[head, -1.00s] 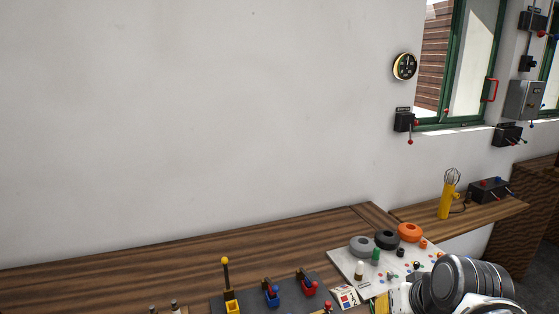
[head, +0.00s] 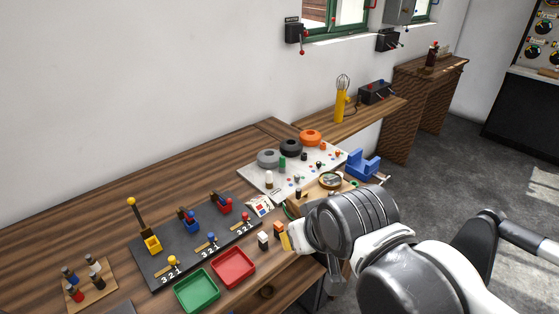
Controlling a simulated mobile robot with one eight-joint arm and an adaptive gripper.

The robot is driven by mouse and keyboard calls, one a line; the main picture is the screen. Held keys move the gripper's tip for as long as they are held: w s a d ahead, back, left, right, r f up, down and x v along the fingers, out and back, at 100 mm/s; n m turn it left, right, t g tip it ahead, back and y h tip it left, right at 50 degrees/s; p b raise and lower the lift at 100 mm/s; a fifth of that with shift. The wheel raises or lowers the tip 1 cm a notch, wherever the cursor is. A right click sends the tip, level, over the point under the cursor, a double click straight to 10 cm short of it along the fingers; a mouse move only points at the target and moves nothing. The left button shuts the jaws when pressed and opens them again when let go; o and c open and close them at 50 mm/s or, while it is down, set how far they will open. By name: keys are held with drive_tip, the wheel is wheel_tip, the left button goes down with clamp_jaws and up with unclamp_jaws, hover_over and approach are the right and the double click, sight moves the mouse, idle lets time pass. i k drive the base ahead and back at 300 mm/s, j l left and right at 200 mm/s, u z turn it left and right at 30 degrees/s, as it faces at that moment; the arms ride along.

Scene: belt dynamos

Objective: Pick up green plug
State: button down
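A small green upright cylinder, which looks like the green plug (head: 282,164), stands on the white board (head: 258,176) at the back of the bench, in front of the grey and black rings. My arm reaches in from the lower right. Its end, with my gripper (head: 292,238), is over the bench's front edge, nearer to me than the white board and apart from the green plug. The fingers are mostly hidden behind my wrist, so their opening does not show.
Grey (head: 268,158), black (head: 290,147) and orange (head: 310,137) rings sit on the white board. A dark lever panel (head: 160,270), green tray (head: 197,290), red tray (head: 233,267) and pegged wooden board (head: 92,291) lie left. A blue holder (head: 363,164) stands right.

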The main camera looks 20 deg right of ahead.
sight(282, 160)
drive_tip(key=i+l+u, duration=0.3)
drive_tip(key=i+l, duration=0.2)
drive_tip(key=i+l+u, duration=0.3)
drive_tip(key=i+l, duration=0.15)
drive_tip(key=l, duration=0.2)
